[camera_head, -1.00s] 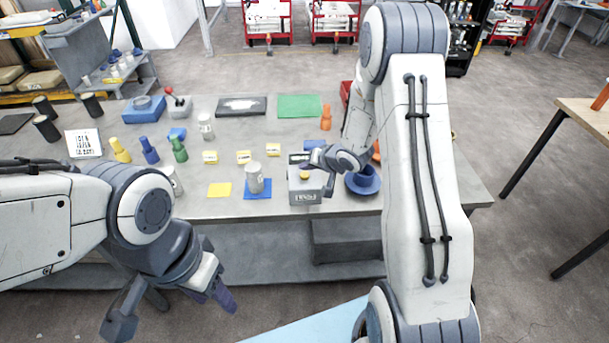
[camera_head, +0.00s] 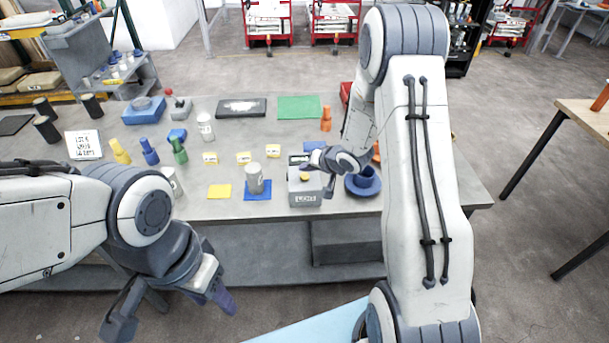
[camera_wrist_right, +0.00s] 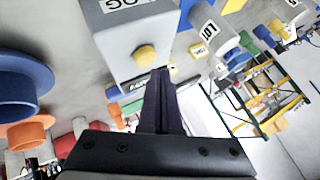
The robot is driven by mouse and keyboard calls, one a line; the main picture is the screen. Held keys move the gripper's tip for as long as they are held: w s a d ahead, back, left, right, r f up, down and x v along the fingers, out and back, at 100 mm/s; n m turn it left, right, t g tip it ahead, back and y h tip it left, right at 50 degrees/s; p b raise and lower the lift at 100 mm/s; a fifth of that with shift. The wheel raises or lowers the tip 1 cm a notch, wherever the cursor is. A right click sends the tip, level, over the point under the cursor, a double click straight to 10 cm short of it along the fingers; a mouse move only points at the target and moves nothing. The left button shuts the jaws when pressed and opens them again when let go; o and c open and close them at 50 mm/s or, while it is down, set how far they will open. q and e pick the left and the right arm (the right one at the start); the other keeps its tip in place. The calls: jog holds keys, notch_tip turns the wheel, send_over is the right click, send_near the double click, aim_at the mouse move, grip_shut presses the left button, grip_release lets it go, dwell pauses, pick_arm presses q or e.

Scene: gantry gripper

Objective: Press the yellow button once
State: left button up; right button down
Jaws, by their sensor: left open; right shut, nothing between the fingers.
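The yellow button (camera_head: 305,177) sits on top of a grey box (camera_head: 305,192) with a white label, near the table's front edge. In the right wrist view the button (camera_wrist_right: 145,55) is on the box's face, just beyond the fingertips. My right gripper (camera_head: 312,167) is shut and empty, close over the box. In the wrist view its dark fingers (camera_wrist_right: 160,74) end just beside the button; I cannot tell whether they touch it. My left gripper (camera_head: 172,312) is open and empty, low in front of the table.
Several coloured bottles, yellow blocks and a green mat (camera_head: 300,107) are spread over the grey table (camera_head: 230,209).

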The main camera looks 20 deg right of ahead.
aim_at(306, 178)
jog(key=shift+f, duration=0.1)
dwell(0.7)
jog(key=shift+f, duration=0.3)
jog(key=shift+f+b, duration=0.4)
jog(key=shift+f, duration=0.15)
dwell(0.6)
dwell(0.4)
jog(key=shift+r+p, duration=0.95)
jog(key=shift+p, duration=0.1)
notch_tip(306, 178, up, 5)
jog(key=p, duration=0.5)
jog(key=shift+r, duration=0.1)
dwell(0.3)
